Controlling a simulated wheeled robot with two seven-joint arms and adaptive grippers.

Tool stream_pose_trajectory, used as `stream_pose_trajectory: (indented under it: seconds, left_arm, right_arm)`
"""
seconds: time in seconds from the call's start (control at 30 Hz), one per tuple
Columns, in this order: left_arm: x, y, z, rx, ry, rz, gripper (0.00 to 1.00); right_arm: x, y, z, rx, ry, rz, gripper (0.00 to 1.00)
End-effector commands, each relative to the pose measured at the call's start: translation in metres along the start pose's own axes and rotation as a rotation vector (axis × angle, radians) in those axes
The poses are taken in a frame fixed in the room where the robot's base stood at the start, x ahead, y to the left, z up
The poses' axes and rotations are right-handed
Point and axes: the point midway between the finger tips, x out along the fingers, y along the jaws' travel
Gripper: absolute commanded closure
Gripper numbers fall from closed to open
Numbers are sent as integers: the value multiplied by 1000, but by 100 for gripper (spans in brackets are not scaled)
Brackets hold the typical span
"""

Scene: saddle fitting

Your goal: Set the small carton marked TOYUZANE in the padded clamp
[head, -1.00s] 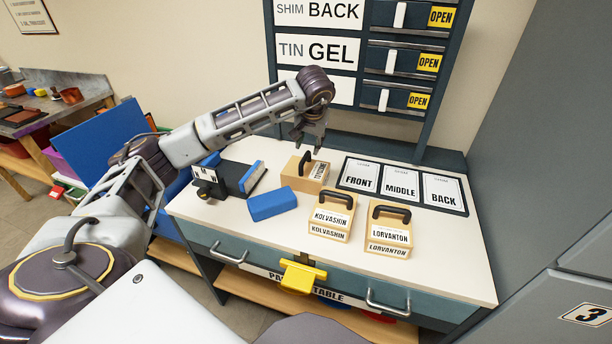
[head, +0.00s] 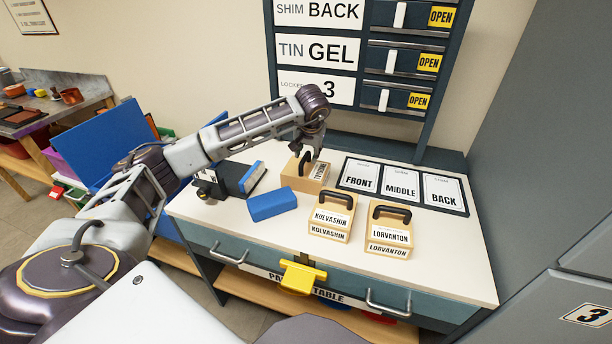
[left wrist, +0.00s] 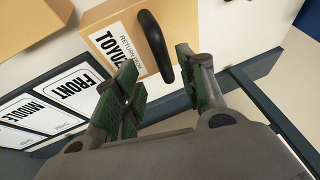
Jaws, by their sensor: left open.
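The small carton (head: 294,183) is a tan box with a dark arched handle and a white label, at the back middle of the table. In the left wrist view the carton (left wrist: 93,22) shows part of its name, "TOYUZ". My left gripper (head: 307,152) is open, pointing down at the carton's handle. In the left wrist view the end of the handle appears between the green-padded fingers of the gripper (left wrist: 160,78); I cannot tell whether they touch. A dark clamp (head: 231,180) with a blue pad stands left of the carton. My right gripper is not in view.
A blue block (head: 271,204) lies between clamp and front edge. Handled cartons KOLVASHIN (head: 331,216) and LORVANTON (head: 388,228) stand in front. A FRONT/MIDDLE/BACK board (head: 400,184) lies at back right. The sign-and-drawer rack (head: 430,130) rises behind. The table's front right is clear.

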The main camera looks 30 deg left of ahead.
Motion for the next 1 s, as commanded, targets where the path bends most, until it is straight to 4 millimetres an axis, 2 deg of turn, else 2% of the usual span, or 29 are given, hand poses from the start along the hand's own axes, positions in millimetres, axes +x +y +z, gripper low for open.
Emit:
stream_pose_trajectory:
  seconds: [0.43,1.0]
  left_arm:
    - [42,-5,4,0,-1,0,59]
    - [46,-6,4,0,1,0,61]
  right_arm:
    - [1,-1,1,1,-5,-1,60]
    - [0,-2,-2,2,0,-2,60]
